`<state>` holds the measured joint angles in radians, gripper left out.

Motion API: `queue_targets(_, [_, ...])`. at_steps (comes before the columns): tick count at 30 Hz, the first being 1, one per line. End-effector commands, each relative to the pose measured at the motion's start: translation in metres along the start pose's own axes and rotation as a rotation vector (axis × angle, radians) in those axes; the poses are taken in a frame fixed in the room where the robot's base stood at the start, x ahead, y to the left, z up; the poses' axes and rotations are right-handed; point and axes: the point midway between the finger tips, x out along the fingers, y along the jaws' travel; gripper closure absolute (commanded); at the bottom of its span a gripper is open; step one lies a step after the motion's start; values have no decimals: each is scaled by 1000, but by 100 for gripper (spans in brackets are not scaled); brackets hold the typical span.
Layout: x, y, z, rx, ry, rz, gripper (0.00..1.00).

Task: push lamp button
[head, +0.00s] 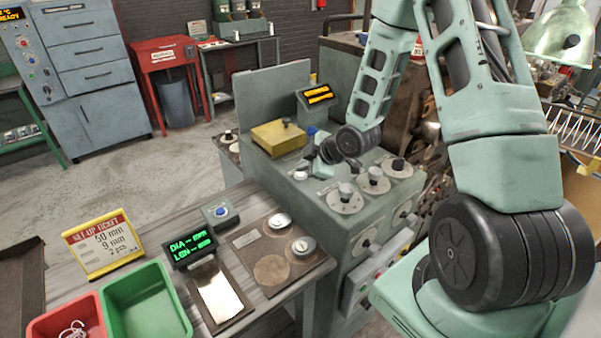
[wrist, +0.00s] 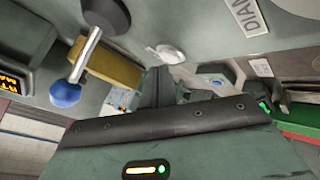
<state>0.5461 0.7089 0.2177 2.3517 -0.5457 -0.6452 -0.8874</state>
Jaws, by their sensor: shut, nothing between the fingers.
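A pale round button (head: 300,175) sits on the front left of the green coiler's top; it also shows in the wrist view (wrist: 170,52). A small grey box with a blue button (head: 221,211) stands on the bench. A blue button on a grey box also shows in the wrist view (wrist: 217,83). No readable label tells which is the lamp button. A green lamp shade (head: 562,38) hangs at the upper right. My gripper (head: 321,166) is shut and empty above the coiler's top, close to the pale button. Its fingers (wrist: 158,88) point away in the wrist view.
A blue-knobbed lever (wrist: 65,92) and a yellow block (head: 279,137) are near my gripper. Dials (head: 373,180) stand to its right. The bench holds a green display (head: 192,245), a ticket (head: 103,243), a red bin (head: 68,315) and a green bin (head: 145,303).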

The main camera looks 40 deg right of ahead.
Motion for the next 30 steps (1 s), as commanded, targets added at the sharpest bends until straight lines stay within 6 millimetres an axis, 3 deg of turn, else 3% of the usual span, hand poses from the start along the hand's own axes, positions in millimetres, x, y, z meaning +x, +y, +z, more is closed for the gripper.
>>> queue_targets(8, [-3,2,-2,0,0,0,100])
queue_targets(24, [-39,28,-28,0,0,0,100])
queue_targets(30, [-42,30,-30,0,0,-1,100])
